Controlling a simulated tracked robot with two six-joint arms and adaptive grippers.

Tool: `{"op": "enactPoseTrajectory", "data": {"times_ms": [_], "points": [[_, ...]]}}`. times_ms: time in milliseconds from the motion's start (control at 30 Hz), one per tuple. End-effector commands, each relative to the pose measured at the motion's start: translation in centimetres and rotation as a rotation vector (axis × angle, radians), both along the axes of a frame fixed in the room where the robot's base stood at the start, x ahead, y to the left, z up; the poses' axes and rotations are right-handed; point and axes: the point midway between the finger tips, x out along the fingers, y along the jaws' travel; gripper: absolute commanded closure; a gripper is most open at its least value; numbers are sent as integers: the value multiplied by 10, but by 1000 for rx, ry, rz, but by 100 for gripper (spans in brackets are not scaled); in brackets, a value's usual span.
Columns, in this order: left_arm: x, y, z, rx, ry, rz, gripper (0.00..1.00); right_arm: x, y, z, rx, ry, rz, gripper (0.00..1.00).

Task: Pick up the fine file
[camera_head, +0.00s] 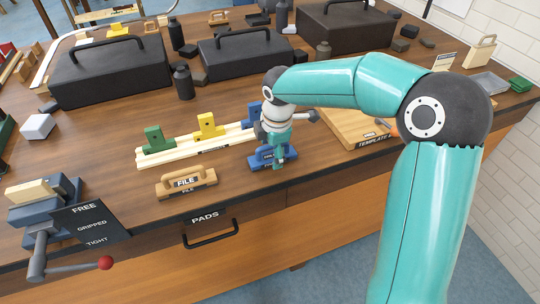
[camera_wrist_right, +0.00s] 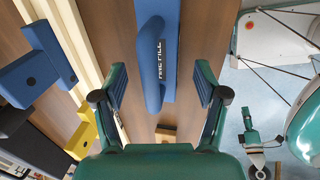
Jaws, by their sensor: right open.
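The fine file is a blue block with a raised blue handle. It lies near the front edge of the bench in the head view (camera_head: 262,163), partly hidden by my right gripper (camera_head: 278,162). In the right wrist view the fine file (camera_wrist_right: 152,62) lies ahead, its handle between the two spread fingers of the right gripper (camera_wrist_right: 162,88). The right gripper is open, with visible gaps on both sides of the handle. My left gripper (camera_wrist_right: 250,125) seems to show small in the right wrist view; its jaws cannot be made out.
A wooden file (camera_head: 186,184) marked FILE lies to the left. A pale rack (camera_head: 165,155) with green, yellow and blue blocks stands behind. A wooden template board (camera_head: 350,128) lies to the right. A vise (camera_head: 45,215) stands at the front left.

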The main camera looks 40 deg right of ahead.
Motion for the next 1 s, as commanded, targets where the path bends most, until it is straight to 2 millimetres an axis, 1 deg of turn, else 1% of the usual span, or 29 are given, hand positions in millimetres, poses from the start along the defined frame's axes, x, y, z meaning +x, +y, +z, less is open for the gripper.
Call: {"op": "enactPoseTrajectory", "data": {"times_ms": [33,167,400,467,800,833,1000], "points": [[0,0,1,0,0,0,60,1,-1,-8,0,5,-1,28],[0,0,1,0,0,0,60,3,-1,-19,0,1,1,28],[0,0,1,0,0,0,60,4,-1,-21,0,0,0,28],[0,0,1,0,0,0,60,4,-1,-21,0,0,0,36],[0,0,1,0,0,0,60,4,-1,-20,0,-1,0,92],[0,0,1,0,0,0,60,4,-1,-20,0,-1,0,96],[0,0,1,0,0,0,60,4,-1,-20,0,-1,0,96]]}}
